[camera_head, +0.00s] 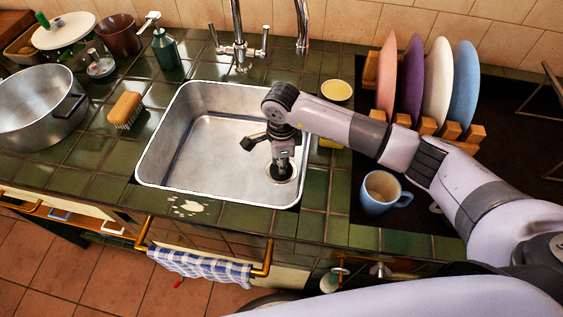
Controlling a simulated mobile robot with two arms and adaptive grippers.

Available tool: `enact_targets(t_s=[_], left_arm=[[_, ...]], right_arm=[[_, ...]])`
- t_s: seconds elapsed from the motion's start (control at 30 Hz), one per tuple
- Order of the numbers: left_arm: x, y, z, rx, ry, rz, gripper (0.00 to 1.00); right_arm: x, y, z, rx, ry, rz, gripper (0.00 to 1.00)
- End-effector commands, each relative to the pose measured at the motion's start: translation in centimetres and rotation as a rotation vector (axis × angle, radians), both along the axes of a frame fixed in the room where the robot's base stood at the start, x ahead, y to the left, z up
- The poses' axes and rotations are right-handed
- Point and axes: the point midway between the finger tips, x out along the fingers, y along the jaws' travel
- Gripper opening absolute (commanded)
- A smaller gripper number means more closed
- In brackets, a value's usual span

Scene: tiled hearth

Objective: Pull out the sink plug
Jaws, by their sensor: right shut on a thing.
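The steel sink (215,155) is set into the green tiled counter and looks empty of water. My right gripper (281,171) reaches down into the right side of the sink, pointing at the drain. Its fingers are shut on the sink plug at the drain. The plug is mostly hidden by the fingers, and I cannot tell whether it is seated or lifted. My left gripper is not in view.
The tap (240,50) stands behind the sink. A brush (126,108) and a large pot (38,108) are to the left. A blue mug (381,192) and a rack of plates (436,82) are to the right. A checked towel (200,266) hangs in front.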

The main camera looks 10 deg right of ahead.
Motion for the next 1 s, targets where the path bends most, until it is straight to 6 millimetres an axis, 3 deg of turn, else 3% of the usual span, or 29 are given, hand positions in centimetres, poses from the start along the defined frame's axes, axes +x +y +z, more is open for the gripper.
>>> enact_targets(t_s=[1.0], left_arm=[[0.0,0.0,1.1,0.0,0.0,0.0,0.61]], right_arm=[[0.0,0.0,2.0,0.0,0.001,-0.001,0.0]])
